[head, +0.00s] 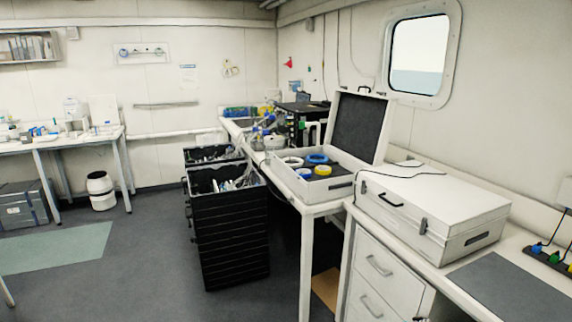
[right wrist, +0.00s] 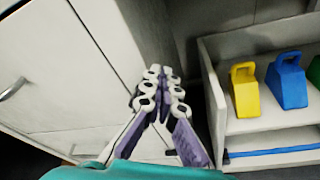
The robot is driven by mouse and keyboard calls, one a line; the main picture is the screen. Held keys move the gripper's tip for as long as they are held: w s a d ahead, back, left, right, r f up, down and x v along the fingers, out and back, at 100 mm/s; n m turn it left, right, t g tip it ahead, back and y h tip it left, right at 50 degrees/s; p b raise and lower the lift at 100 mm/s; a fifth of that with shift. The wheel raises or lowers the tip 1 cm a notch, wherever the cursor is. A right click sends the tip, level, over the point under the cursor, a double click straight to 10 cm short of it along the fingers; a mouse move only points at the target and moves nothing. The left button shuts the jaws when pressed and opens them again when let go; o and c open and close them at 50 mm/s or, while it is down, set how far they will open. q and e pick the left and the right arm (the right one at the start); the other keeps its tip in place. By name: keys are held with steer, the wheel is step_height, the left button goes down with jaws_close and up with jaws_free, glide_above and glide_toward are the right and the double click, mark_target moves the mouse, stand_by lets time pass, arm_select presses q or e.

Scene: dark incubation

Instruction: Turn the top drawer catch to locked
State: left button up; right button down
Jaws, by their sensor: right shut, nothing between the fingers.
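The white drawer unit (head: 375,275) stands under the right-hand bench in the head view, with metal bar handles on its upper drawer (head: 379,266) and lower drawer (head: 371,305). I cannot make out a catch in either view. In the right wrist view, my right gripper (right wrist: 162,74) is shut and empty. Its fingertips are near the edge of a white front (right wrist: 75,70) that has a curved handle (right wrist: 13,88) at the far left. I cannot tell whether the fingertips touch it. My left gripper is not in view.
In the right wrist view, a white open shelf (right wrist: 217,105) to the right holds yellow (right wrist: 245,92) and blue (right wrist: 287,82) handled blocks and a blue rod (right wrist: 275,151). A white closed case (head: 435,205) sits on the bench above the drawers. Black crates (head: 228,235) stand left.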

steer(key=f+v, duration=0.1)
steer(key=v, duration=0.5)
stand_by(0.6)
steer(key=shift+w+a+r, duration=0.1)
steer(key=shift+r, duration=0.05)
steer(key=w+a+r, duration=0.2)
steer(key=w, duration=0.1)
steer(key=shift+d+r+x, duration=0.1)
steer(key=shift+r+x, duration=0.1)
steer(key=shift+x, duration=0.9)
steer(key=shift+d+r+x, duration=0.1)
steer(key=shift+r+x, duration=0.05)
steer(key=shift+x, duration=0.95)
steer(key=shift+r+x, duration=0.2)
steer(key=shift+x, duration=0.9)
steer(key=shift+s+f, duration=0.1)
steer(key=shift+f, duration=0.55)
